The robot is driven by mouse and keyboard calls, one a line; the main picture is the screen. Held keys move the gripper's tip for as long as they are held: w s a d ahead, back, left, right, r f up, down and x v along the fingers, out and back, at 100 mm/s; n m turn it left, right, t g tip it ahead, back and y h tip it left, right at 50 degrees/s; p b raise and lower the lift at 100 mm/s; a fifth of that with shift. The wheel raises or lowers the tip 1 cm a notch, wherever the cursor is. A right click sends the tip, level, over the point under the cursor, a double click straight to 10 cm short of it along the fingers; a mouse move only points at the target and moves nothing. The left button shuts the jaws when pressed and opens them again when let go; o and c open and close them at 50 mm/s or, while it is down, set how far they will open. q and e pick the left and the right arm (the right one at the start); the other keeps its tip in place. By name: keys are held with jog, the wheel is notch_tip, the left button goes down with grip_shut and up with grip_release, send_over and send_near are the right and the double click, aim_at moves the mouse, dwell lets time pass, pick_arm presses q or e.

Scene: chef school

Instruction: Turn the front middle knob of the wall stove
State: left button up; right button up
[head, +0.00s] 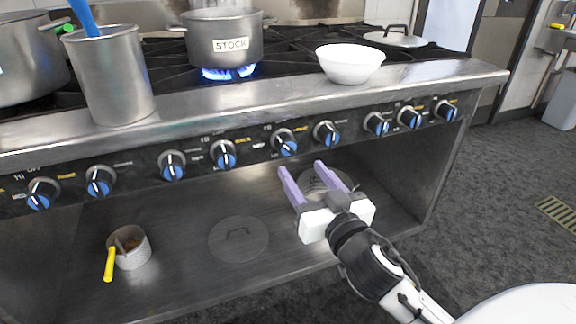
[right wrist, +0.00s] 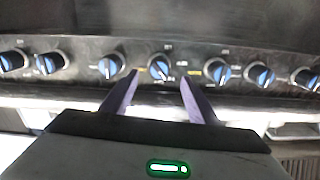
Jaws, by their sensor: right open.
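The front middle knob (head: 285,142) is a blue-and-black dial with a pale pointer on the stove's sloping front panel. It has several similar knobs to each side. My right gripper (head: 300,166) is open and empty below the panel, with its two purple fingers pointing up toward this knob. In the right wrist view, a knob (right wrist: 160,68) with a slanted pointer lies between the tips of my right gripper (right wrist: 159,76); it appears to be the middle one. The fingers are not closed on it. My left gripper is not in view.
A STOCK pot (head: 224,38) stands over a blue flame. The lower shelf holds a small pot (head: 130,247) and a round lid (head: 239,239). Neighbouring knobs (head: 326,133) sit close by.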

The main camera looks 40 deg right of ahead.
aim_at(290, 152)
jog(key=x, duration=1)
jog(key=shift+d+r, duration=0.1)
jog(key=shift+r, duration=0.05)
jog(key=c, duration=1.1)
jog(key=shift+o, duration=0.2)
